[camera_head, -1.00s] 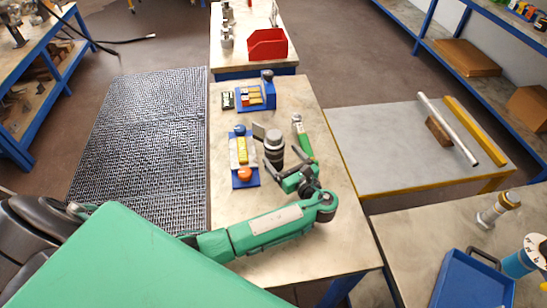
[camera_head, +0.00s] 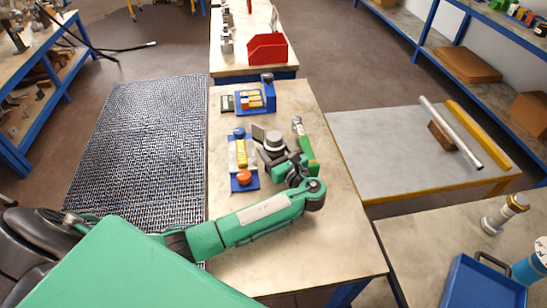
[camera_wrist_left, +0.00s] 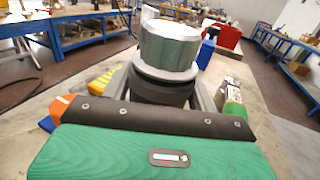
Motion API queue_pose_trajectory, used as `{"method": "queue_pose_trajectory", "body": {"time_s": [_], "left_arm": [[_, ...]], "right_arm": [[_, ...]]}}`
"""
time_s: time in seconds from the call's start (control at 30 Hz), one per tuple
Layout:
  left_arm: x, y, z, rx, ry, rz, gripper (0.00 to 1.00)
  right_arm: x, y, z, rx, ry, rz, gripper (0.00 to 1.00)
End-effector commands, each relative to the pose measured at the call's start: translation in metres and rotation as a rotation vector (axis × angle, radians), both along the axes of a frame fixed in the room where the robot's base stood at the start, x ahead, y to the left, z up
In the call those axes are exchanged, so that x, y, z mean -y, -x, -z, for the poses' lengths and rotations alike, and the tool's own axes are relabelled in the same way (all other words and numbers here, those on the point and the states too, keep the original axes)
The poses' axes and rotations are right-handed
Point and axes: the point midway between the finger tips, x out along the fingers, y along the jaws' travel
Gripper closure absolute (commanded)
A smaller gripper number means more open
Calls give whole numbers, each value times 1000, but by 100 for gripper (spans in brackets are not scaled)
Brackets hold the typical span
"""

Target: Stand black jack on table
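The black jack (camera_head: 272,139) has a wide grey metal top and stands on the table (camera_head: 330,230), just beyond the left gripper. In the left wrist view the jack (camera_wrist_left: 168,50) is upright, its dark body between the two fingers. My left gripper (camera_head: 273,155) has one finger on each side of the body, very near it. Whether the fingers press on it cannot be told. The jack's foot is hidden by the gripper. My right gripper is not in view.
A blue tray with a yellow block and orange knob (camera_head: 243,177) lies close on the left. A green-handled tool (camera_head: 305,146) lies close on the right. A blue rack (camera_head: 262,96) stands behind. The table's front part is mostly bare.

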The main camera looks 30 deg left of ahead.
Motion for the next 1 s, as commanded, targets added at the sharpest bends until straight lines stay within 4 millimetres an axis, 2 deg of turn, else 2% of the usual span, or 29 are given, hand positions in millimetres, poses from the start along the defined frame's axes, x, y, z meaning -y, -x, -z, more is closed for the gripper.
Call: {"method": "queue_pose_trajectory", "body": {"time_s": [0.03, 0.2, 0.23, 0.47, 0.67, 0.87, 1.0], "left_arm": [[0, 0, 0, 0, 0, 0, 57], [0, 0, -1, 3, -1, 0, 90], [0, 0, -1, 3, -1, 0, 95], [0, 0, -2, 3, -1, 0, 95], [0, -1, -15, 5, 1, 0, 95], [0, -1, -50, 9, 2, 0, 95], [0, 0, -87, 12, 2, 1, 95]], "right_arm": [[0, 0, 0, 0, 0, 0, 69], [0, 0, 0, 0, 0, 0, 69], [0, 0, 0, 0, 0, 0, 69], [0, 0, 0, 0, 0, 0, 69], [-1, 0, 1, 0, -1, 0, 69], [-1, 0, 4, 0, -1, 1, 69], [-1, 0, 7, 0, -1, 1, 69]]}}
